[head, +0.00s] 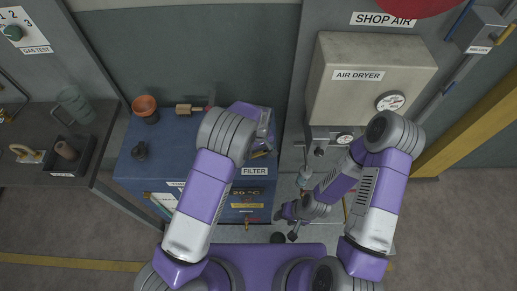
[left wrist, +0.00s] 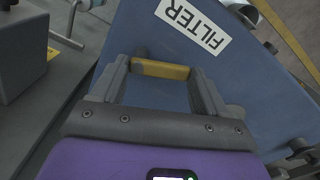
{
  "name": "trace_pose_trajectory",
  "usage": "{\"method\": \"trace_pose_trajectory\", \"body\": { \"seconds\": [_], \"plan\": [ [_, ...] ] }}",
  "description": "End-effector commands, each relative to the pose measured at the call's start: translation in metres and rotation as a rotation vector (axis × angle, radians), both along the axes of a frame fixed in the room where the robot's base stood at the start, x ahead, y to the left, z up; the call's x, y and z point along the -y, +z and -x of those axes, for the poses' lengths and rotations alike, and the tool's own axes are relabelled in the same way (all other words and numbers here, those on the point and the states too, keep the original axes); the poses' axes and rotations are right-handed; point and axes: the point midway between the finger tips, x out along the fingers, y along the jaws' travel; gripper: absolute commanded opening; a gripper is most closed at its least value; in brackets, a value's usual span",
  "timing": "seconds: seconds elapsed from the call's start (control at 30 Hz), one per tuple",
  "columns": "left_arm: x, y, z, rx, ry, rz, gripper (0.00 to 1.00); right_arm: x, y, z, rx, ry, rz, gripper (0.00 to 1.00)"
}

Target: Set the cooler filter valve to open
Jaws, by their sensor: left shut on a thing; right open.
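The blue cooler cabinet (head: 140,170) carries a white FILTER label (head: 255,172), which also shows upside down in the left wrist view (left wrist: 192,24). The yellow filter valve handle (left wrist: 162,70) spans between the two fingers of my left gripper (left wrist: 164,66), beside the label. My left gripper is shut on this handle. In the head view my left wrist hides most of the valve, with a yellow bit (head: 262,154) showing just above the label. My right gripper (head: 286,237) is open and empty, low in front of the cabinet. I cannot read the valve's open or shut marks.
The air dryer box (head: 345,95) hangs at right. A workbench (head: 90,125) stands at left.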

Motion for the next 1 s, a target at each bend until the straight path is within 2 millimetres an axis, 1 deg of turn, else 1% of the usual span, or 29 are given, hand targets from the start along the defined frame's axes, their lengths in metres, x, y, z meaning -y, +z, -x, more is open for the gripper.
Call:
{"method": "trace_pose_trajectory", "body": {
  "seconds": [0.47, 1.0],
  "plan": [
    [0.006, 0.001, 0.009, 0.002, 0.452, -0.001, 0.44, 0.000, 0.004, 0.000, 0.000, 0.000, 0.000, 0.49],
    [0.017, 0.002, 0.014, 0.003, 0.945, 0.000, 0.44, 0.000, 0.015, 0.000, 0.000, 0.000, 0.000, 0.49]
  ]
}}
